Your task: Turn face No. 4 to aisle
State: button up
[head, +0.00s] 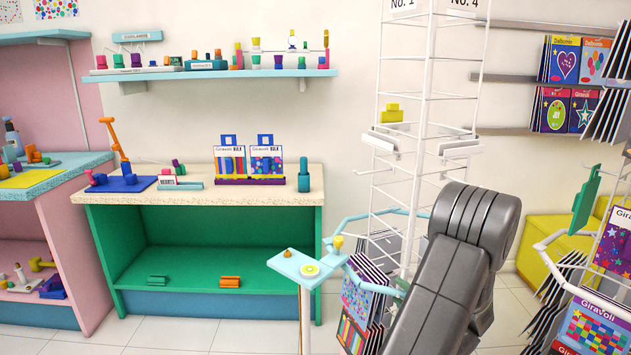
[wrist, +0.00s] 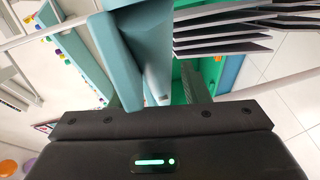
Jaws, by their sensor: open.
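A white wire display rack (head: 422,130) stands right of centre in the head view. Its top carries a "No. 1" sign (head: 403,5) at the left and a "No. 4" sign (head: 464,4) at the right, so face No. 4 is angled to the right. Light-blue rails (head: 385,214) run around its lower part. In the wrist view my gripper (wrist: 155,90) is open, with a light-blue bar (wrist: 146,50) between or just beyond its fingers. I cannot tell whether they touch it. My arm hides the rack's lower right and my gripper in the head view.
Bagged cards (head: 361,305) hang low on the rack; stacked card edges (wrist: 222,30) lie close to my gripper. A small blue stand (head: 307,264) is left of the rack. Another card rack (head: 590,290) is close at the right. A green counter (head: 200,240) stands behind left.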

aim_at(365, 284)
jog(key=shift+c, duration=0.2)
grip_shut()
jog(key=shift+w+a+m+t+h+b, duration=0.15)
jog(key=shift+w+a+m+h+b, duration=0.35)
jog(key=shift+a, duration=0.35)
jog(key=shift+w+a+m+t+h+b, duration=0.1)
jog(key=shift+w+a+m+h+b, duration=0.35)
jog(key=shift+a, duration=0.35)
jog(key=shift+w+a+m+t+h+b, duration=0.15)
jog(key=shift+w+a+m+h+b, duration=0.2)
jog(key=shift+a+h+b, duration=0.4)
jog(key=shift+a+p, duration=0.15)
jog(key=shift+p, duration=0.15)
jog(key=w+a+m+h+b, duration=0.1)
jog(key=a+b, duration=0.1)
jog(key=w+a+m+h+b, duration=0.1)
jog(key=w+a+h+b, duration=0.1)
jog(key=b, duration=0.1)
jog(key=shift+w+a+h, duration=0.15)
jog(key=shift+w+h, duration=0.05)
jog(key=shift+h, duration=0.1)
jog(key=shift+m, duration=0.3)
